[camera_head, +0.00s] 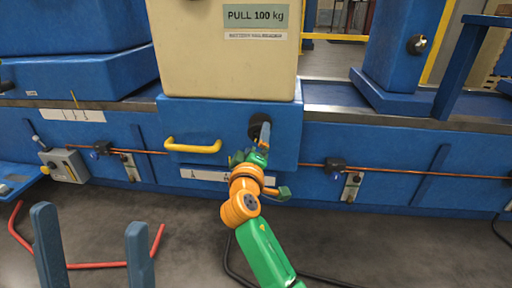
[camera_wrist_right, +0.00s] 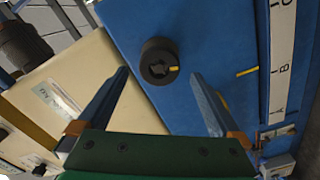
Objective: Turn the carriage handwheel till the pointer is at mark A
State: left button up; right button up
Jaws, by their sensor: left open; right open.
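The carriage handwheel is a small black knob (camera_head: 257,128) on the blue front of the carriage (camera_head: 240,116); the right wrist view shows it (camera_wrist_right: 159,62) with a yellow mark on its face. My right gripper (camera_head: 264,134) is open in front of it; in the wrist view its fingers (camera_wrist_right: 160,72) lie either side of the knob, and contact cannot be told. The yellow pointer (camera_wrist_right: 247,72) is at the carriage edge, nearest B on the white scale strip (camera_wrist_right: 279,85) and away from A. In the head view my arm partly covers the strip (camera_head: 205,175). My left gripper (camera_head: 89,217) is open and empty at bottom left.
A yellow bar handle (camera_head: 193,146) sticks out left of the knob. A cream block (camera_head: 225,65) labelled PULL 100 kg stands on the carriage. A copper pipe (camera_head: 420,173) and a grey box (camera_head: 64,165) are on the blue bed.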

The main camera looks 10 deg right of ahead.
aim_at(258, 134)
jog(key=shift+b+x, duration=0.85)
jog(key=shift+x, duration=0.45)
jog(key=shift+w+d, duration=0.1)
jog(key=shift+w, duration=0.4)
